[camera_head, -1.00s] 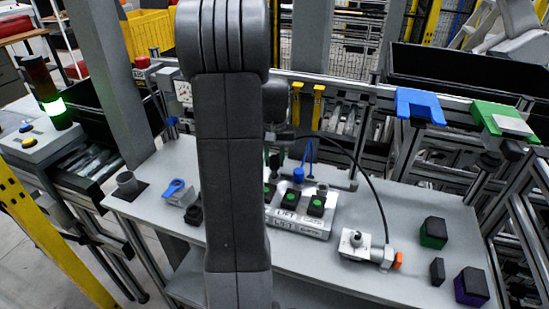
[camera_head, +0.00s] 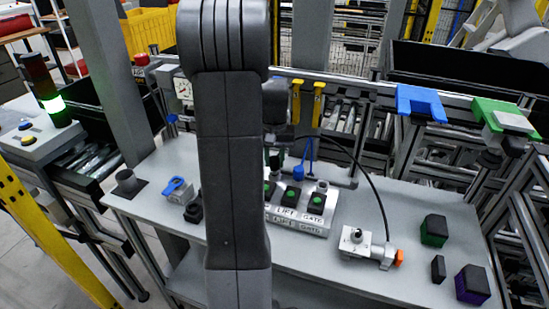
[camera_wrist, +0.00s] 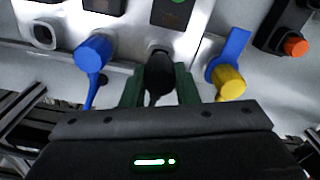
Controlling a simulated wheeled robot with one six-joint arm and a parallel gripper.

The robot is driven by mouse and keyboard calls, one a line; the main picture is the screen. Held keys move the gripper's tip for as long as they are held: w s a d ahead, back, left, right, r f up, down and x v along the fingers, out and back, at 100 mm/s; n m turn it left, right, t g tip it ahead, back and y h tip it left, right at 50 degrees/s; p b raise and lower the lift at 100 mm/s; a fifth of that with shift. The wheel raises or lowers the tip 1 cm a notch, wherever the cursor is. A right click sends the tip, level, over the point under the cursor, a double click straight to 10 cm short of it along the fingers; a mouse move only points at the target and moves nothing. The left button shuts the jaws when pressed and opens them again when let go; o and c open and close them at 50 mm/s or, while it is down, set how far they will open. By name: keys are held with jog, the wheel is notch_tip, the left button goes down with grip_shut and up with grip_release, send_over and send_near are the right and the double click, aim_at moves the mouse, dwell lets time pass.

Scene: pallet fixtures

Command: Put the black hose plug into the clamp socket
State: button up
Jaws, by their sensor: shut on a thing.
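My gripper (camera_wrist: 158,88), with green fingers, is shut on the black hose plug (camera_wrist: 158,72) in the wrist view. The plug points at a light grey block (camera_wrist: 125,30) with sockets, and its tip overlaps a round socket opening there. How deep it sits I cannot tell. This may be the clamp socket; its label is hidden. In the head view my gripper (camera_head: 276,160) is behind the button panel (camera_head: 318,230), partly hidden by my arm. The panel's readable labels say LIFT and GATE. The plug's black hose (camera_head: 372,182) arcs right to a grey fitting (camera_head: 358,242).
A blue plug (camera_wrist: 93,52) with a blue hose sits left of the black one; an empty socket (camera_wrist: 42,36) is further left. Dark blocks (camera_head: 434,231) stand at the table's right.

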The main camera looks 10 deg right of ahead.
aim_at(274, 158)
jog(key=shift+f+b, duration=0.5)
jog(key=shift+f, duration=0.35)
jog(key=o, duration=1)
jog(key=shift+o, duration=0.2)
jog(key=shift+r, duration=0.15)
notch_tip(274, 158, up, 14)
jog(key=shift+b, duration=0.3)
jog(key=shift+f, duration=0.3)
